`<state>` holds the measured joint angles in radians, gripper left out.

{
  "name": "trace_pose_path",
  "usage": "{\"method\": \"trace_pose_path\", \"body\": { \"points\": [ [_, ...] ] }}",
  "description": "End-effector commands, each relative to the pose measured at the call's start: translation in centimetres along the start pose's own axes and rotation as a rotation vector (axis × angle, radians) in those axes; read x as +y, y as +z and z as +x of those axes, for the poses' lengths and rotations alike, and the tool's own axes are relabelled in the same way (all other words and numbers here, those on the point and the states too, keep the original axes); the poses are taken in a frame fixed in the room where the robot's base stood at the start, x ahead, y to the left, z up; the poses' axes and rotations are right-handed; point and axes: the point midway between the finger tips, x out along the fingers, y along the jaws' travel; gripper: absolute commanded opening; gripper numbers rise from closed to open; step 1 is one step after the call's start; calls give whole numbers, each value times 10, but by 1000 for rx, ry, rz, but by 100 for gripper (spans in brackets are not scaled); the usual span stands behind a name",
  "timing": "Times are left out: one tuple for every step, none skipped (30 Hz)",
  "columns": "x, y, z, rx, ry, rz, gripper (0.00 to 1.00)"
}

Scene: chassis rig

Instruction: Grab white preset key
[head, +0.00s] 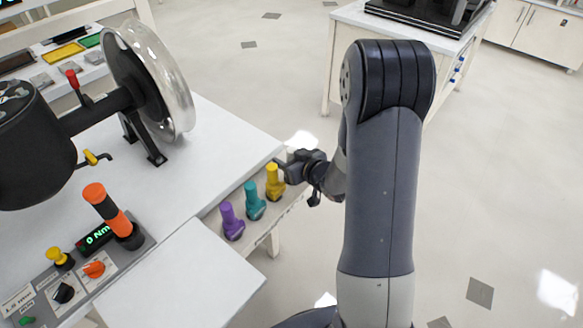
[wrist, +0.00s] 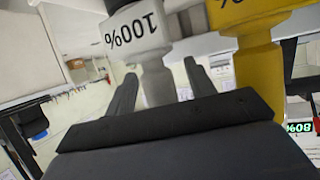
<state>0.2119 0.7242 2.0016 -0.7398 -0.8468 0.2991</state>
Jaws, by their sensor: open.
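The white preset key (wrist: 137,32) is close up in the wrist view, its head marked "100%" upside down in the picture. Its narrower stem stands between the two fingers of my open gripper (wrist: 160,72). I cannot tell whether either finger touches it. In the head view my gripper (head: 291,170) is at the far end of the key row, and the white key is hidden behind it.
A yellow key (head: 274,182) stands right beside my gripper and also shows in the wrist view (wrist: 259,60). Teal (head: 255,203) and purple (head: 232,222) keys follow along the bench edge. A bench (head: 225,115) with a wheel rig (head: 150,80) lies left.

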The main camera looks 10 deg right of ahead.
Motion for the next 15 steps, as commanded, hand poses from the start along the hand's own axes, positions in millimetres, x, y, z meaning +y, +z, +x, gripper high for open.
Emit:
{"method": "trace_pose_path", "body": {
  "points": [
    [-1, 0, 6, -1, -2, 0, 52],
    [0, 0, 7, -1, -1, -1, 52],
    [0, 0, 9, -1, -1, -1, 52],
    [0, 0, 10, -1, 0, 0, 52],
    [0, 0, 10, -1, 0, 0, 52],
    [0, 0, 10, -1, 0, 0, 52],
    [0, 0, 10, -1, 0, 0, 52],
    [0, 0, 10, -1, 0, 0, 52],
    [0, 0, 10, -1, 0, 0, 52],
    [0, 0, 10, -1, 0, 0, 51],
    [0, 0, 10, -1, 0, 0, 49],
    [0, 0, 10, 0, 0, 0, 45],
    [0, 0, 9, 0, 0, 0, 43],
    [0, 0, 9, 0, 0, 0, 40],
    [0, 0, 9, 0, 0, 0, 37]
  ]
}}
